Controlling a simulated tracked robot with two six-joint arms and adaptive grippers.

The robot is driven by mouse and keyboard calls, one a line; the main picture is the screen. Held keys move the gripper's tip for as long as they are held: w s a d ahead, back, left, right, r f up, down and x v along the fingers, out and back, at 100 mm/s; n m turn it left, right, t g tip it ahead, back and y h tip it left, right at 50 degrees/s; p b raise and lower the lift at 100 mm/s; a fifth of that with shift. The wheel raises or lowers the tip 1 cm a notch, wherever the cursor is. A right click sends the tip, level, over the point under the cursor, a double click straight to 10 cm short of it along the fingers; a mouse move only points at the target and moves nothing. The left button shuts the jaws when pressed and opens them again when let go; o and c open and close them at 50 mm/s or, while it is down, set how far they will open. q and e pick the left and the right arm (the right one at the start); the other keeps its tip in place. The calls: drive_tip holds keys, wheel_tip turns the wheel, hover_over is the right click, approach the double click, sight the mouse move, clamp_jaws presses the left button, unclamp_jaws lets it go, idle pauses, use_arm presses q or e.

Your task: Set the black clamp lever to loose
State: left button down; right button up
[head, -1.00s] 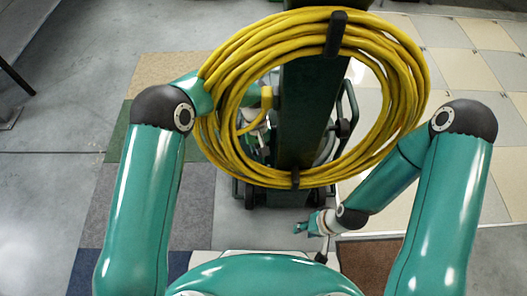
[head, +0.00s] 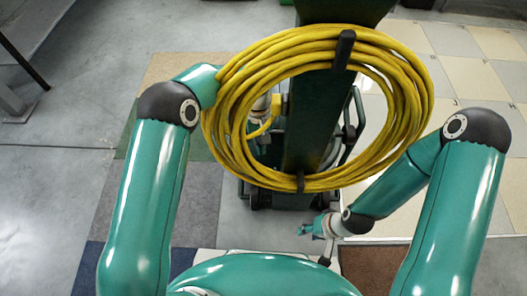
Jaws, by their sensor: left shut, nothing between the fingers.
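A floor machine's dark green column (head: 310,120) rises through the middle of the head view. I cannot pick out the black clamp lever with certainty; a small black part (head: 350,134) shows at the column's right side, inside the cable coil. My left arm passes behind the coil, and my left gripper (head: 262,136) is low beside the column's left side, seen in part through the coil. It is shut, with nothing seen in it.
A thick yellow cable coil (head: 417,100) hangs around the column on black hooks (head: 343,50) and blocks much of the view. A yellow part (head: 280,104) sits at the column's left. Carpet tiles (head: 190,200) and open grey floor (head: 60,190) lie left.

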use_arm(q)
wheel_tip(320, 180, up, 7)
drive_tip(key=p, duration=0.1)
drive_tip(key=shift+s+a+p, duration=0.2)
drive_tip(key=shift+a+p, duration=0.15)
drive_tip(key=shift+a, duration=0.1)
use_arm(e)
wheel_tip(320, 180, up, 2)
drive_tip(key=shift+r, duration=0.2)
